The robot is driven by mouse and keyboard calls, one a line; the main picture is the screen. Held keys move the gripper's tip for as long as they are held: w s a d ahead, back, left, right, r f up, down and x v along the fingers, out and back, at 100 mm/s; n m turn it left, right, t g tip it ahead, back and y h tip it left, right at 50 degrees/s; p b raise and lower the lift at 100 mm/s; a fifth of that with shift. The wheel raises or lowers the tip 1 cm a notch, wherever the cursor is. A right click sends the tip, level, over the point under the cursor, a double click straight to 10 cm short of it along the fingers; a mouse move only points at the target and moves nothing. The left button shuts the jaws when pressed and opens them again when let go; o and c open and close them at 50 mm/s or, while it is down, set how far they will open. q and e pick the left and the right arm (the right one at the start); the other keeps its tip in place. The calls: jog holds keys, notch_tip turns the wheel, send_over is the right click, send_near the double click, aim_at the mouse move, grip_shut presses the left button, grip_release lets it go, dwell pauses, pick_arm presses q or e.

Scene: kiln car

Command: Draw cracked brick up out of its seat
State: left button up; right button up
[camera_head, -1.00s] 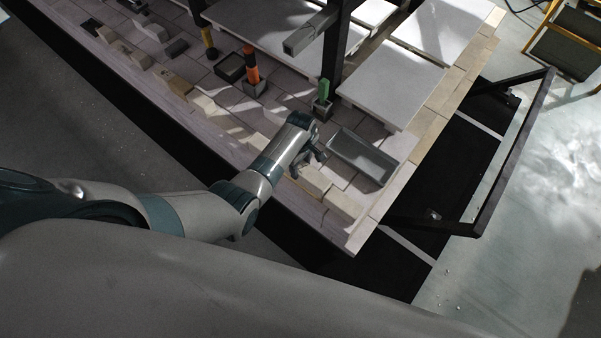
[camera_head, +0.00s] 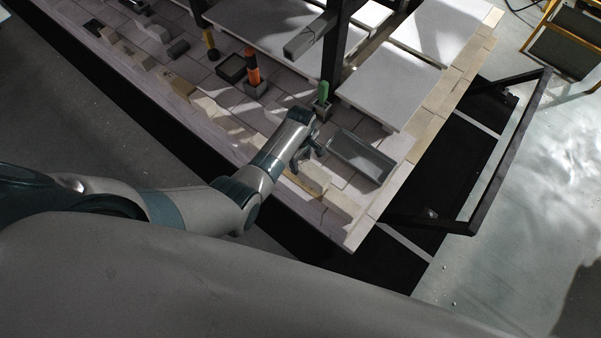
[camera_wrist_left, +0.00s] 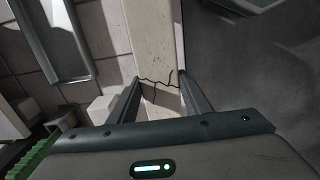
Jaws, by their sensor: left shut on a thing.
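The cracked brick (camera_wrist_left: 153,40) is a long pale block with a dark jagged crack across it in the left wrist view. My left gripper (camera_wrist_left: 160,97) is shut on it, one finger against each long side near the crack. In the head view my left gripper (camera_head: 306,153) is over the row of pale edge bricks near the car's front corner. The pale brick (camera_head: 313,178) shows just below it there. I cannot tell how far the brick is out of its seat. My right gripper is not in view.
A grey rectangular tray (camera_head: 360,158) lies just right of the gripper. A small holder with a green-handled tool (camera_head: 322,93) stands behind, by a dark post (camera_head: 335,50). White slabs (camera_head: 392,85) lie beyond. Open floor lies past the car's edge.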

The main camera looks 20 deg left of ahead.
pick_arm(q)
jog(key=shift+r+p, duration=0.65)
jog(key=shift+r, duration=1.5)
jog(key=shift+s+f, duration=0.1)
